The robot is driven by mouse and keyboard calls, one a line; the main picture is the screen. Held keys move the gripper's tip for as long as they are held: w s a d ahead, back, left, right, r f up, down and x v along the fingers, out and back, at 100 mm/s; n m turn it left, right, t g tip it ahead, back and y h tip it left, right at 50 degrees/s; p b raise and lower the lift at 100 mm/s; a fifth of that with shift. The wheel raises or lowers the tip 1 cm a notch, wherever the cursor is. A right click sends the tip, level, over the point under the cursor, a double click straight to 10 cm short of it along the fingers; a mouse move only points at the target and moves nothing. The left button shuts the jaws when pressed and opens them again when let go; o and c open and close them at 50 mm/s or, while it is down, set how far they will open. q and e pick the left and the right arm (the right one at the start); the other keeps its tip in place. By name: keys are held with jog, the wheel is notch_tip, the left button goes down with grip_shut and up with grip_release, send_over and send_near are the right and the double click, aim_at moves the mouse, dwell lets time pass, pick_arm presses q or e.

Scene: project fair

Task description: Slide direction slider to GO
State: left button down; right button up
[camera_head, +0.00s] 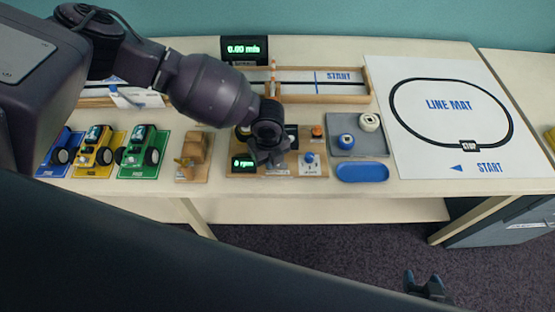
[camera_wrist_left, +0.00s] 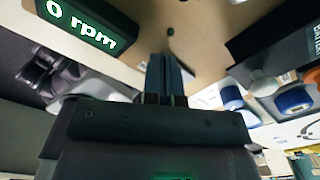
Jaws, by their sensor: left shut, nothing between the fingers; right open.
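A wooden test board (camera_head: 290,169) lies near the table's front edge, with a green-lit display (camera_head: 244,163) reading "0 rpm". A white plate with a blue knob (camera_head: 309,158) and an orange button (camera_head: 316,132) are at its right. I cannot make out which part is the direction slider, or any GO marking. My left gripper (camera_head: 268,157) is over the middle of the board, shut and empty, hiding part of it. In the left wrist view its closed fingers (camera_wrist_left: 166,75) point at the board, beside the display (camera_wrist_left: 82,22). My right gripper (camera_head: 427,283) is open, low over the floor.
A grey tray (camera_head: 375,146) with a blue and a white round part and a blue dish (camera_head: 362,172) lie right of the board. Several toy cars on coloured mats, such as the green mat (camera_head: 137,172), stand left. A START ramp (camera_head: 369,85) is behind; a line mat (camera_head: 440,132) lies right.

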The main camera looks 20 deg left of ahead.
pick_arm(q)
jog(key=shift+r, duration=0.1)
pick_arm(e)
jog(key=shift+r, duration=0.25)
